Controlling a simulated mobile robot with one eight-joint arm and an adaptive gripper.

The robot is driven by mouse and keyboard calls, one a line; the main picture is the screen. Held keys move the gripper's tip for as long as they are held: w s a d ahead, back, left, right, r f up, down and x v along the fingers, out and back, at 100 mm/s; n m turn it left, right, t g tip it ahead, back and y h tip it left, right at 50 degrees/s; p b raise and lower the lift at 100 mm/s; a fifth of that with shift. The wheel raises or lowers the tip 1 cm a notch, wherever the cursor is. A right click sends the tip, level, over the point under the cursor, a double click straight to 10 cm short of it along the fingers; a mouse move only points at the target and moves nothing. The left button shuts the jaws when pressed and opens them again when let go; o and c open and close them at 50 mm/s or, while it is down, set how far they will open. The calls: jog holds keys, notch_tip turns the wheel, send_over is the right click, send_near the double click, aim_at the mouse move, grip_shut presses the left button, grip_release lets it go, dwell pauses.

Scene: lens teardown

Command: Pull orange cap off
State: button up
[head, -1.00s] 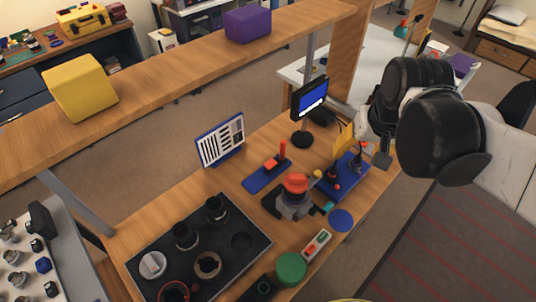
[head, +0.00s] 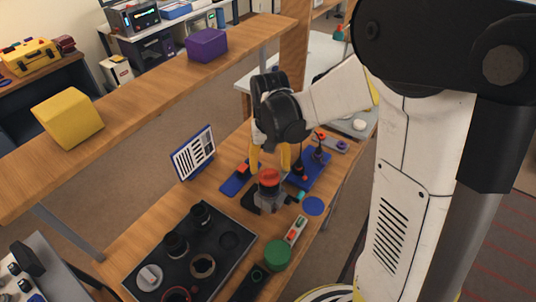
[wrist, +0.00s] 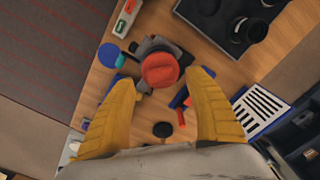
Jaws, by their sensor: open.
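The orange cap (head: 269,176) sits on top of a grey holder (head: 271,200) on the wooden bench. It also shows in the wrist view (wrist: 160,69), round and orange-red, just beyond and between the fingertips. My gripper (head: 269,162) has two yellow fingers, spread apart and empty. It is above and slightly behind the cap in the head view. In the wrist view my gripper (wrist: 163,77) has one finger on each side, with a gap between each finger and the cap. Whether the fingertips are down at cap height is hard to tell.
A black tray (head: 190,262) with dark lens parts lies to the left. A green disc (head: 277,255) and a button box (head: 296,229) lie in front. A blue stand (head: 312,174) is close on the right, and a striped panel (head: 194,153) stands behind left.

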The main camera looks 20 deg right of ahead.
aim_at(269, 171)
jog(key=shift+f+b, duration=0.3)
jog(key=shift+f, duration=1.35)
jog(key=c, duration=1.2)
grip_shut()
jog(key=shift+r+p, duration=0.6)
jog(key=shift+r, duration=0.35)
jog(key=shift+r+p, duration=1.45)
jog(key=shift+r, duration=0.7)
